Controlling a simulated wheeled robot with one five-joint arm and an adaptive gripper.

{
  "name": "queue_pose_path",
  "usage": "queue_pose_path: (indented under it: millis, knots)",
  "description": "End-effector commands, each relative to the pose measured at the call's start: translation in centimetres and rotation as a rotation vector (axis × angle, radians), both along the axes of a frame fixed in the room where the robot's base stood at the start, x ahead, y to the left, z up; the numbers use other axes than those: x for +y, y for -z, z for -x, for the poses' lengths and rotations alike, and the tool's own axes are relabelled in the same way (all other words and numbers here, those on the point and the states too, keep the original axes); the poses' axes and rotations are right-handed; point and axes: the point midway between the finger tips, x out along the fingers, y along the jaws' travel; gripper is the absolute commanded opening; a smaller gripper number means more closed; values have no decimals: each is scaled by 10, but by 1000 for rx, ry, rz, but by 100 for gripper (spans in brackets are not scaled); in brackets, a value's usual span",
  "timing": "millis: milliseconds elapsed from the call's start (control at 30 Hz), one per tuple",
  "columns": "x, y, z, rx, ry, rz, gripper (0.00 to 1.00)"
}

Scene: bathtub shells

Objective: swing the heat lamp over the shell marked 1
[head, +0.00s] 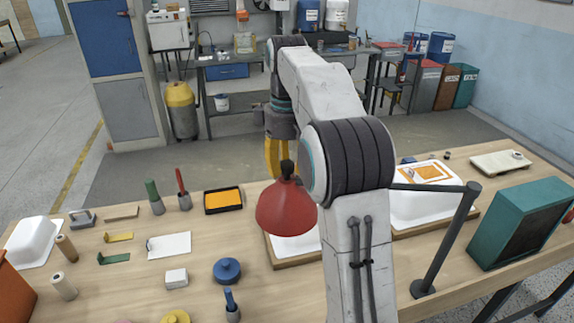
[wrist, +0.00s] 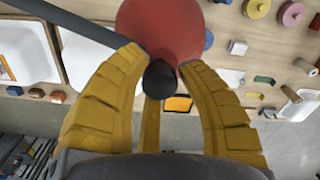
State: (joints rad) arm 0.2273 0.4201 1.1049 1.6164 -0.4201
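The red heat lamp (head: 286,208) hangs at the middle of the table on a thin dark arm from a grey post (head: 442,245). Its black knob points up. My gripper (head: 281,170) points down at the knob. In the wrist view, my yellow fingertips (wrist: 163,66) lie on either side of the knob, above the red shade (wrist: 165,25). I cannot tell whether they touch it. One white shell (head: 290,246) on a wooden board is partly behind the lamp and my arm. Another white shell (head: 420,208) at right carries an orange-framed mark, whose figure I cannot read.
A teal box (head: 522,222) stands right of the post, with a white tray (head: 500,162) behind it. The left of the table holds a black-and-orange tray (head: 223,201), a blue knobbed disc (head: 227,270), a white sheet (head: 169,245), several small tools and another white shell (head: 34,239).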

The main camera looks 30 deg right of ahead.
Motion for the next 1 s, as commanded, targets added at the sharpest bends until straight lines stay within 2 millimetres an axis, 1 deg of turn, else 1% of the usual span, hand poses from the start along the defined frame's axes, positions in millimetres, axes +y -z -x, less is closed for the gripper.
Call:
queue_pose_path:
  millis: [33,300,367,567,800,1000]
  knots:
    - [0,0,0,0,0,0,29]
    - [0,0,0,1,0,0,5]
    - [0,0,0,1,0,0,0]
    - [-3,-1,-4,3,10,0,0]
    - [-22,-4,-32,4,89,-1,0]
    - [-32,-1,-46,3,131,0,0]
